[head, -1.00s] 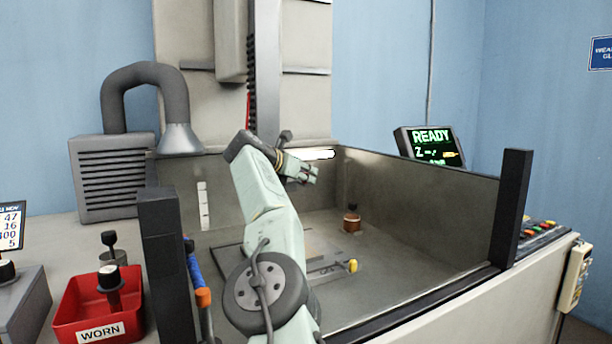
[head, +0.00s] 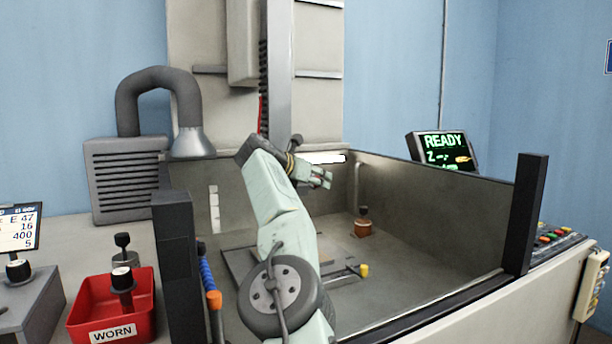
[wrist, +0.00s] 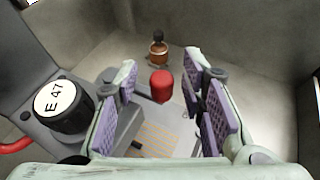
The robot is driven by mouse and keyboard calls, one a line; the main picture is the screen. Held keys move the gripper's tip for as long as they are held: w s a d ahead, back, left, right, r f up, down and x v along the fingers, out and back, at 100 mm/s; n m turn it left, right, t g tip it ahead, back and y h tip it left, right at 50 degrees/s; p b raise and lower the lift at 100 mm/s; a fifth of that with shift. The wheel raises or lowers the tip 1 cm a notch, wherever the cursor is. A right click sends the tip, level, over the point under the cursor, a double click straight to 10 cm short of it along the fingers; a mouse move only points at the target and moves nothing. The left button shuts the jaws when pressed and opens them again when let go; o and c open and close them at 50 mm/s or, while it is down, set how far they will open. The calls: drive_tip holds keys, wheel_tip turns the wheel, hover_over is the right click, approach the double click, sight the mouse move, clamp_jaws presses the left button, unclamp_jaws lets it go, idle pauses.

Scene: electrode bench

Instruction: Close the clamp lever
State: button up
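My gripper (head: 320,179) is over the tank in the head view, open with its fingers spread. In the wrist view its purple-padded fingers (wrist: 160,82) stand apart. A red knob (wrist: 161,86), which looks like the grip of the clamp lever, shows in the gap between them. I see no finger touching it, and cannot tell how far beyond the tips it is. The lever's arm is mostly hidden. A black knob marked E 47 (wrist: 62,106) is at the left of the wrist view, beside the left finger, on a grey block (wrist: 25,65).
The tank's walls (head: 430,205) surround the work area. A copper-coloured piece with a black knob (head: 363,224) stands on the tank floor, right of my arm. A yellow knob (head: 363,270) is nearer. A red WORN tray (head: 140,325) and dark post (head: 178,265) are left.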

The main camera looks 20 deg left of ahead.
drive_tip(key=v, duration=1.1)
drive_tip(key=shift+s, duration=0.35)
drive_tip(key=shift+a+r, duration=0.1)
